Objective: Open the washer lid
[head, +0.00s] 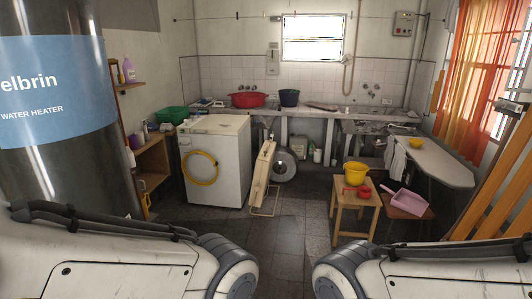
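The washer (215,165) is a white box-shaped machine left of the middle, in front of the back counter. Small items lie at the lid's far left corner. My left arm comes in from the lower left and my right arm from the lower right, both well short of the washer. Neither gripper shows in the head view.
A folded cream board (263,170) leans right of the washer. A wooden stool (354,205) with a yellow bucket (356,173) and an ironing board (436,163) stand at the right. A large water heater (62,110) fills the left. The dark tiled floor (262,243) ahead is clear.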

